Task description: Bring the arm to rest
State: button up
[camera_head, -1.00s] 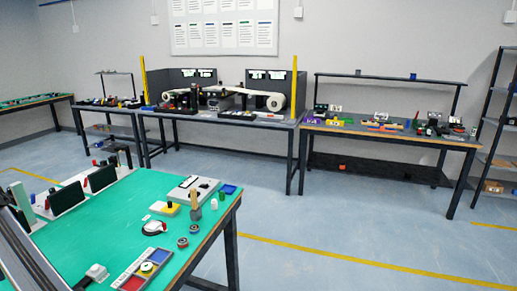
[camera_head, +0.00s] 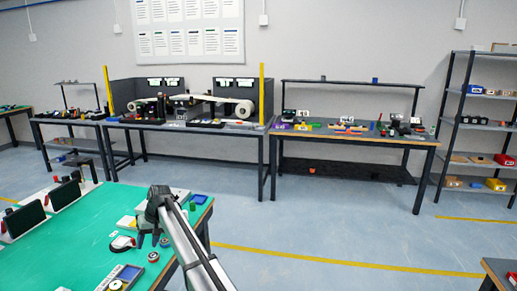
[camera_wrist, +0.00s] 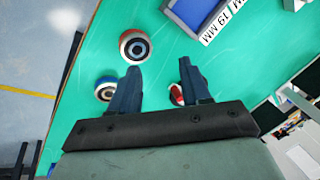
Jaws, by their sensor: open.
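My gripper (camera_head: 150,240) is at the end of my arm, over the right part of the green-topped table (camera_head: 85,235).
A blue-grey tray (camera_head: 122,278) lies on the table near the front. Two black upright panels (camera_head: 65,195) stand at its left. Open floor (camera_head: 330,225) lies to the right, before the back benches (camera_head: 345,137) and a shelf rack (camera_head: 480,125). Another table corner (camera_head: 500,270) shows at lower right.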

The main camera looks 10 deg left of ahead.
jog(key=w+d+f+m, duration=0.1)
jog(key=w+d+f, duration=0.4)
jog(key=d, duration=0.4)
jog(key=w+d+f+m, duration=0.1)
jog(key=w+d+f, duration=0.2)
jog(key=d+f, duration=0.45)
jog(key=s+d+f+m+h, duration=0.15)
jog(key=s+d+f, duration=0.25)
jog(key=d+f, duration=0.75)
jog(key=s+d+f+m, duration=0.2)
jog(key=s+d+f, duration=0.3)
jog(key=d+f, duration=0.7)
jog(key=s+d+f+m+g+h, duration=0.1)
jog(key=s+d+f, duration=0.3)
jog(key=s+d, duration=0.6)
jog(key=s+d+f+m+g+h, duration=0.15)
jog(key=s+d+f, duration=0.25)
jog(key=s+d, duration=0.65)
jog(key=s+d+f+m+g, duration=0.1)
jog(key=s+d, duration=0.5)
jog(key=s, duration=0.4)
jog(key=s+d+g, duration=0.1)
jog(key=s+d, duration=0.6)
jog(key=s, duration=0.3)
jog(key=shift+d+f+m+g, duration=0.15)
jog(key=shift+f+m+g, duration=0.2)
jog(key=shift+m, duration=0.05)
